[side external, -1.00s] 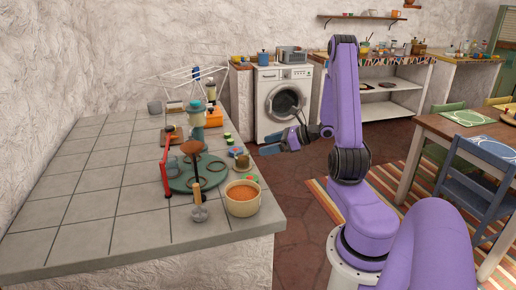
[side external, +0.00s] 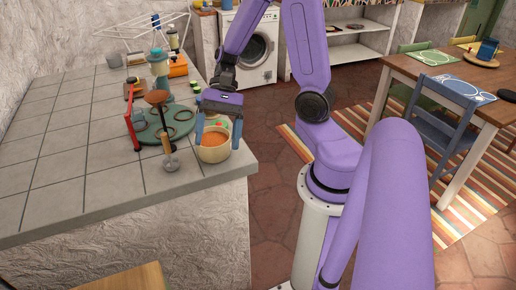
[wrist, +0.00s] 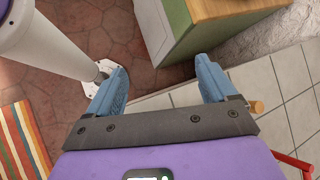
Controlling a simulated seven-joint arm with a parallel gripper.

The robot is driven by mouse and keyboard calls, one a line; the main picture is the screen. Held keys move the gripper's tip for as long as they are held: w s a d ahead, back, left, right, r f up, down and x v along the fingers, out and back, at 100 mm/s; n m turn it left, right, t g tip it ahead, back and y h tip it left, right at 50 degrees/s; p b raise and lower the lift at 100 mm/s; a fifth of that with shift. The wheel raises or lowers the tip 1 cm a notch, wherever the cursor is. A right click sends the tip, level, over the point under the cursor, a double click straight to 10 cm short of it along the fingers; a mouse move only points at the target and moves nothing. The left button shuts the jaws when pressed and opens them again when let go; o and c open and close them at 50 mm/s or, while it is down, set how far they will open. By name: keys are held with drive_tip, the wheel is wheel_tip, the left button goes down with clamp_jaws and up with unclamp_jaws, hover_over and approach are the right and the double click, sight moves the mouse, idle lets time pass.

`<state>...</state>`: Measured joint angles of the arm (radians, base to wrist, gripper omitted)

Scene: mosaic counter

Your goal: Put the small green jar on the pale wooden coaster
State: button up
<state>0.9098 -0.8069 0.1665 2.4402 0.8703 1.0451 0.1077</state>
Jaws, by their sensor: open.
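My gripper (side external: 217,130) is open, pointing down over the front right of the tiled counter, with its blue fingers on either side of an orange-filled bowl (side external: 213,150) in the picture. Whether it touches the bowl is unclear. In the wrist view, my gripper (wrist: 160,82) has nothing between its fingers but floor and the counter edge beyond. Small green items (side external: 196,87) stand behind my gripper on the counter; which one is the green jar is too small to tell. I cannot make out the pale wooden coaster; my gripper hides part of that area.
A wire rack (side external: 130,35) stands at the back. The counter's left tiles are clear. A wood-topped green cabinet (wrist: 190,35) shows in the wrist view.

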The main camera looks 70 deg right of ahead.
drive_tip(key=s+a+r+n+t+h, duration=0.1)
drive_tip(key=s+n+h, duration=0.3)
drive_tip(key=n, duration=0.7)
drive_tip(key=s+a+r+n+t+h, duration=0.1)
drive_tip(key=s+a+r+n+h, duration=0.1)
drive_tip(key=s+n, duration=0.6)
drive_tip(key=a+n+h, duration=0.1)
drive_tip(key=n+h, duration=0.1)
drive_tip(key=n, duration=0.1)
drive_tip(key=shift+a, duration=0.4)
